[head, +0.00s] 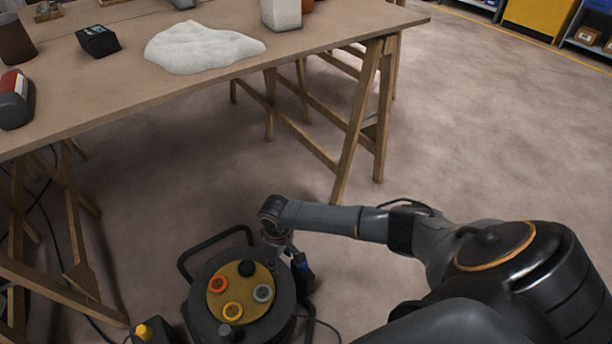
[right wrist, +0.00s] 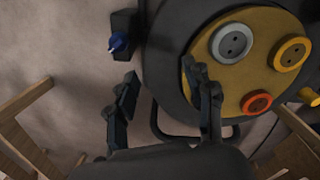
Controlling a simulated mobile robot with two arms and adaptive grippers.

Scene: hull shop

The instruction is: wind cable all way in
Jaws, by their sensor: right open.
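The cable reel (head: 243,288) stands on the floor below the table, a dark drum with a yellow face carrying several round sockets and a black tubular frame. In the right wrist view its yellow face (right wrist: 262,76) fills the right side. My right gripper (head: 284,254) is at the reel's upper right edge, open and with nothing seen between its fingers (right wrist: 160,74); one finger overlaps the face in the wrist view, and I cannot tell if it touches. A dark plug-like piece with blue (head: 303,272) sits at the reel's right side. My left gripper is out of view.
A wooden trestle table (head: 330,30) stands behind, bearing a white cloth-like heap (head: 200,48) and a black device (head: 97,41). A black box with a yellow knob (head: 145,332) is left of the reel. Thin cable lies on the floor; floor at right is clear.

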